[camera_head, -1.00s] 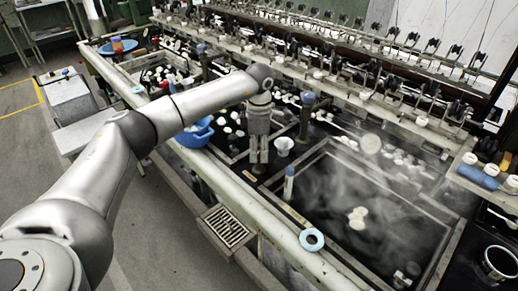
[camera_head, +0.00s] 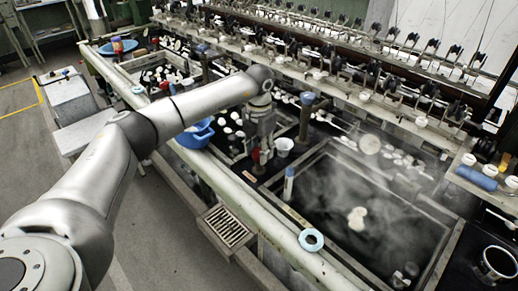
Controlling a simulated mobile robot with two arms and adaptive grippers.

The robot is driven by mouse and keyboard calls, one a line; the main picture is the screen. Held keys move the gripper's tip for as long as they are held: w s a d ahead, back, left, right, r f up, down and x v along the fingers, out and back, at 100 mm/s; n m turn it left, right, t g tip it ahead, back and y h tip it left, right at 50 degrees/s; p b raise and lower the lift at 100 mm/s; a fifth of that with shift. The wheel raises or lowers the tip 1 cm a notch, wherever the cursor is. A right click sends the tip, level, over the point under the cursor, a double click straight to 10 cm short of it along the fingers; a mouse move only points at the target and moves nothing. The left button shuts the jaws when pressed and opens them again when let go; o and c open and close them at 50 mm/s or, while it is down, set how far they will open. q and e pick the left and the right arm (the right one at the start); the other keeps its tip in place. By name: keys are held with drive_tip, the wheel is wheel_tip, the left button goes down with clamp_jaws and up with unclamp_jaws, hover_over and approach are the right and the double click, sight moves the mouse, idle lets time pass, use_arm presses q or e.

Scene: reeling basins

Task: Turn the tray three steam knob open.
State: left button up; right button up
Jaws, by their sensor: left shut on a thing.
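My left gripper (camera_head: 262,150) points down in the middle of the head view, at the near side of the basins. It is shut on a small red knob (camera_head: 256,156), which shows only partly between and beside the fingers. I cannot read a tray number on it. The dark basin with steam drifting over it (camera_head: 345,200) lies to the right of the gripper. My right gripper is not in view.
A white cup (camera_head: 284,146) stands close to the right of the gripper, and a blue bowl (camera_head: 195,137) is to its left. A blue-and-white upright cylinder (camera_head: 288,184) and a pale blue ring (camera_head: 311,240) are nearer along the edge.

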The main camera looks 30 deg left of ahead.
sight(259, 151)
use_arm(q)
drive_tip(key=shift+r+n, duration=0.1)
drive_tip(key=shift+n, duration=0.6)
drive_tip(key=shift+w+n, duration=0.1)
drive_tip(key=shift+n, duration=0.2)
drive_tip(key=o, duration=1)
wheel_tip(259, 151, up, 12)
